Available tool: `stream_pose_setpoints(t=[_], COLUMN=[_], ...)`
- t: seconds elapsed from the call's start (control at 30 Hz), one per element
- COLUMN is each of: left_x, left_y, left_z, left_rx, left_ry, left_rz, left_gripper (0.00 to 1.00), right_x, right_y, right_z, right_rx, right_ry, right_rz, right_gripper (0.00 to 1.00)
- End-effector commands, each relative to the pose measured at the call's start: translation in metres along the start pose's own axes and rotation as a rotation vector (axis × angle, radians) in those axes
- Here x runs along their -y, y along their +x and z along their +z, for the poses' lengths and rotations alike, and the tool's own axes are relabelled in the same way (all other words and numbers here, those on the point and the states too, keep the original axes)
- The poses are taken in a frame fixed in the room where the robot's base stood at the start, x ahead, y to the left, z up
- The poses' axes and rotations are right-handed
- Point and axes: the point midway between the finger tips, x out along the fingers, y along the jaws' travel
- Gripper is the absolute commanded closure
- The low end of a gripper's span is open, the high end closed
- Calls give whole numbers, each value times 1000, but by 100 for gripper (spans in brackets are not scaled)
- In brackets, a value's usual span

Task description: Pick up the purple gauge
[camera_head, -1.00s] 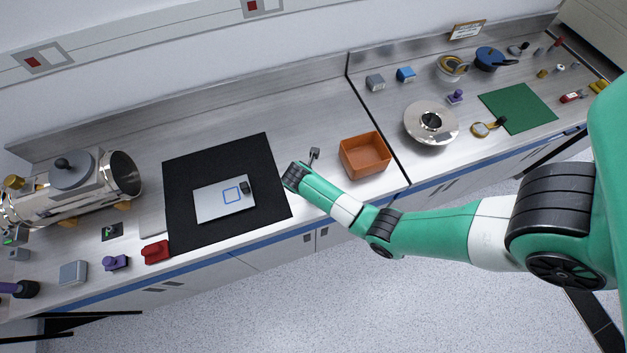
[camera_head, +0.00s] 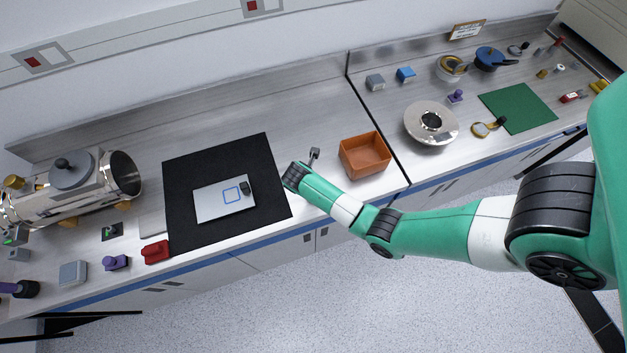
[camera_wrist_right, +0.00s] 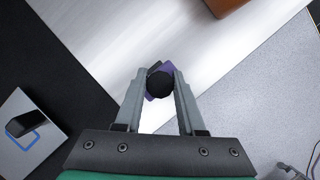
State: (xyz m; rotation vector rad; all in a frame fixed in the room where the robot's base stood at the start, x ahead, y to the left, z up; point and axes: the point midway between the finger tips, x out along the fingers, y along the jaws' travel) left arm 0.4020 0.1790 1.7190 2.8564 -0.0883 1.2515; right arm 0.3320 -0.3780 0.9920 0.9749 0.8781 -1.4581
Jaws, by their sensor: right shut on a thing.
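In the right wrist view, my right gripper (camera_wrist_right: 160,80) is shut on a small purple piece with a round black part, which looks like the purple gauge (camera_wrist_right: 168,67). The gauge sits between the fingertips; I cannot tell whether it touches the counter. In the head view, my right wrist is over the counter between the black mat and the orange bin, and hides the gauge. Other purple objects stand at the front left (camera_head: 116,262) and on the right counter (camera_head: 455,97).
The black mat (camera_head: 190,165) holds a grey plate (camera_head: 210,207) with a small black item. The orange bin (camera_head: 365,153) stands right of my wrist. A metal chamber (camera_head: 75,190) is at left, a red block (camera_head: 155,252) in front.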

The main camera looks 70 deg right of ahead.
Motion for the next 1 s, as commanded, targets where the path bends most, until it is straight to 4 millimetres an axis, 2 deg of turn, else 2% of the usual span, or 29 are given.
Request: stream_pose_setpoints(t=[0.37, 0.57, 0.67, 0.8, 0.87, 0.93, 1.0], left_x=[0, 0, 0, 0, 0, 0, 0], left_y=[0, 4, 8, 19, 21, 21, 36], left_z=[0, -3, -8, -17, -20, -20, -33], left_rx=[0, 0, 0, 0, 0, 0, 1], left_ry=[0, 0, 0, 0, 0, 0, 0], left_rz=[0, 0, 0, 0, 0, 0, 0], left_gripper=[0, 0, 0, 0, 0, 0, 0], right_x=[0, -1, 1, 22, 31, 45, 59], right_y=[-1, -17, -39, -83, -102, -114, -136], right_z=[1, 7, 13, 4, 1, -12, -19], right_rx=[1, 1, 2, 2, 1, 1, 1], right_ry=[1, 1, 0, -2, -3, -6, -9], right_rz=[1, 4, 5, 7, 7, 4, 0], right_gripper=[100, 100, 100, 100, 100, 100, 100])
